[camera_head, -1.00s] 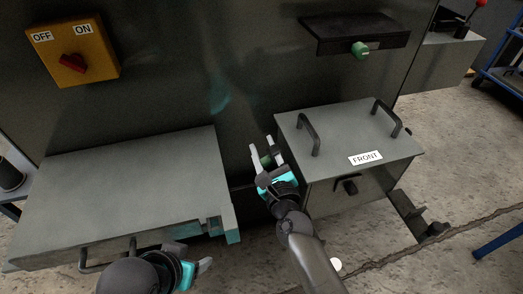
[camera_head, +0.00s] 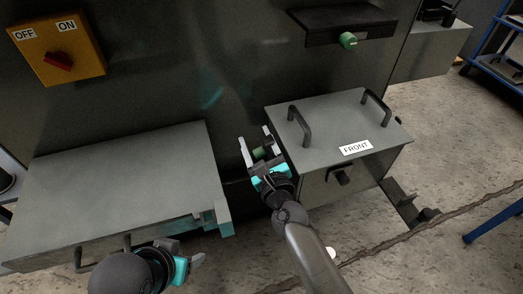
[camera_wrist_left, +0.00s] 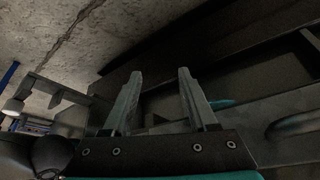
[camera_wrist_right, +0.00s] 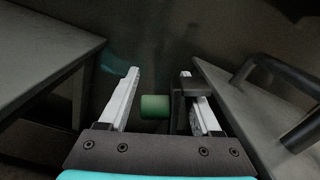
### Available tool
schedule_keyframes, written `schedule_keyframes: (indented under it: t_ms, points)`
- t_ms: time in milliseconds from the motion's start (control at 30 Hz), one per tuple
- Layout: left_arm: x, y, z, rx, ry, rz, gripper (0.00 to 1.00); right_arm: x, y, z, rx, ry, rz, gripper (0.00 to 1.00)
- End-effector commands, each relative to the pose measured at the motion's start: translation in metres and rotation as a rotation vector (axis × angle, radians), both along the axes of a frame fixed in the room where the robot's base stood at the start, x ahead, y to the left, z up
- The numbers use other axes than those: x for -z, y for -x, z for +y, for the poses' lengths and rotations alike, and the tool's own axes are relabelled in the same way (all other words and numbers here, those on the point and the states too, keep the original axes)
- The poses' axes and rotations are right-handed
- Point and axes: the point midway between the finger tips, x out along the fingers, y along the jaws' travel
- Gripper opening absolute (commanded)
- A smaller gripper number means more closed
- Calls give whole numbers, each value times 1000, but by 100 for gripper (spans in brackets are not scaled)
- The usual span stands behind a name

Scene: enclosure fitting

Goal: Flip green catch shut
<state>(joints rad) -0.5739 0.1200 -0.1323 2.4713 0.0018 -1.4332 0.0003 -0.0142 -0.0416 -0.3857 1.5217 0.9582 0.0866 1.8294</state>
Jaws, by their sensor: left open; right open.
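A small green cylinder (camera_wrist_right: 155,106), which looks like the green catch, sits on a dark bracket (camera_wrist_right: 178,103) at the left side of the FRONT box (camera_head: 335,125). It also shows in the head view (camera_head: 260,153). My right gripper (camera_head: 256,142) is open, with its fingers on either side of the green cylinder. In the right wrist view there is a gap between the left finger and the green; the right finger is close to or against the bracket. My left gripper (camera_head: 196,262) is open and empty, low beside the left grey drawer or table (camera_head: 120,190).
A second green knob (camera_head: 348,40) is on a black ledge (camera_head: 345,22) on the dark wall. A yellow OFF/ON switch (camera_head: 57,50) is at upper left. Two black handles (camera_head: 300,125) stand on the box lid.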

Motion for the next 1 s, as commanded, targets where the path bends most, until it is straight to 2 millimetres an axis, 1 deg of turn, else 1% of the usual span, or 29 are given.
schedule_keyframes:
  t_ms: [100,167,300,400,600,700,833,1000]
  points:
    - [-1,1,0,-1,-2,7,58,0,11,-4,0,3,1,65]
    - [1,3,1,-1,-5,21,58,0,19,-6,0,3,1,65]
    - [18,1,3,-5,-13,58,58,0,47,-15,-3,3,4,65]
    - [27,1,3,-5,-14,70,58,0,70,-22,-4,5,4,65]
    - [39,1,2,-4,-17,85,58,0,111,-36,-4,3,5,65]
    - [44,1,2,-4,-18,91,58,0,127,-40,-4,2,4,65]
    - [47,1,2,-3,-18,94,58,0,139,-44,-3,0,3,65]
    - [49,1,2,-3,-18,96,58,0,144,-46,-2,-2,2,65]
